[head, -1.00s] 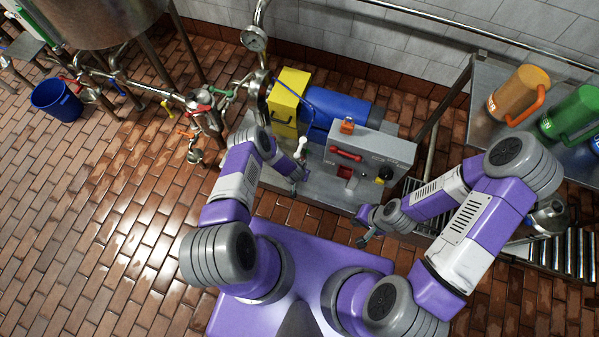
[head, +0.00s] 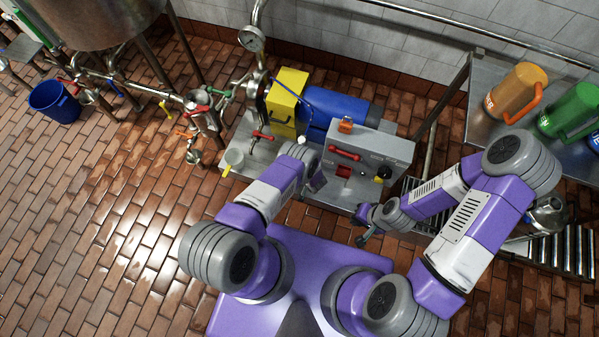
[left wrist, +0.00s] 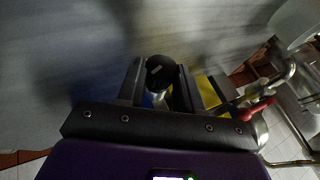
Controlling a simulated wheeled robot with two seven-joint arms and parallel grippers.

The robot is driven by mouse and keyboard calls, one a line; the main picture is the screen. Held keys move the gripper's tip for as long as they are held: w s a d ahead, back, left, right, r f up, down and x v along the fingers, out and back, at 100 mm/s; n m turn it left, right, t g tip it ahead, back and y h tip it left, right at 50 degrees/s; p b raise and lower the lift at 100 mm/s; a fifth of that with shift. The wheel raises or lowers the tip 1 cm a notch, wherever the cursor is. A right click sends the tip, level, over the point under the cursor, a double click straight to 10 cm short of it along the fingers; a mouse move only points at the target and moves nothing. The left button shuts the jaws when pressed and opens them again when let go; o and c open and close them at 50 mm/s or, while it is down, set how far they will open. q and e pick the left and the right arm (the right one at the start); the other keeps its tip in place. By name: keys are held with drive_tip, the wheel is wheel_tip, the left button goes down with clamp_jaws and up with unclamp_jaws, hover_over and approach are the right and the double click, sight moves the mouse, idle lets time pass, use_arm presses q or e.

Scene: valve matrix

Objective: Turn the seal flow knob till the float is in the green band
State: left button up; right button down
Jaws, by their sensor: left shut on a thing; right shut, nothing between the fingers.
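A round black knob (left wrist: 161,70) with a pale mark on its face shows in the left wrist view. My left gripper (left wrist: 160,88) is shut on it, one finger at each side. In the head view the left gripper (head: 317,182) is at the left end of the grey control box, and my wrist hides the knob. I cannot make out the float or the green band. A small white top (head: 301,140) shows just behind my left wrist. My right gripper (head: 362,239) is shut and empty, in front of the box's right end.
The grey control box (head: 396,150) carries a red handle (head: 345,153). Behind it are a blue motor (head: 345,108) and a yellow box (head: 287,100). A red-handled valve (head: 262,136) and pale cup (head: 234,158) stand left. A steel table (head: 480,118) with jugs is right.

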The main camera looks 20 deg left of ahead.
use_arm(q)
drive_tip(key=shift+y, duration=0.3)
drive_tip(key=o, duration=1)
drive_tip(key=shift+o, duration=0.2)
drive_tip(key=p+v, duration=0.3)
drive_tip(key=v, duration=0.4)
drive_tip(key=shift+d+r, duration=0.15)
drive_tip(key=shift+d, duration=0.05)
drive_tip(key=shift+s, duration=0.15)
